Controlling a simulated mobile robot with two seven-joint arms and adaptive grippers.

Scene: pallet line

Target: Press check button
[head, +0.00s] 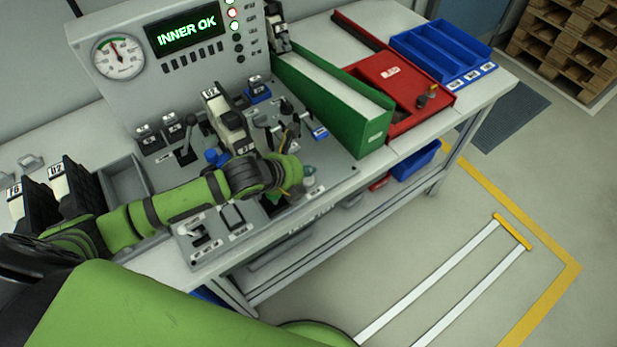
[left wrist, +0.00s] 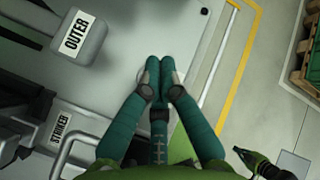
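No button marked as the check button can be read. The test panel (head: 100,22) has a display (head: 187,30) reading "INNER OK", with a row of small dark keys (head: 195,57) below it and a column of lights at its right. My left arm reaches over the bench fixtures in the head view, and the arm hides most of its gripper there. In the left wrist view my left gripper (left wrist: 160,64) has its two teal fingers together, with nothing seen between them, over the grey bench plate. A green and black part at that view's lower right may be my right arm.
A block labelled "OUTER" (left wrist: 76,42) and a "STRIKER" label (left wrist: 60,139) lie left of the fingers. A pressure gauge (head: 118,57) is on the panel. A green bin (head: 372,137), red tray (head: 432,112) and blue bin (head: 458,72) stand on the right.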

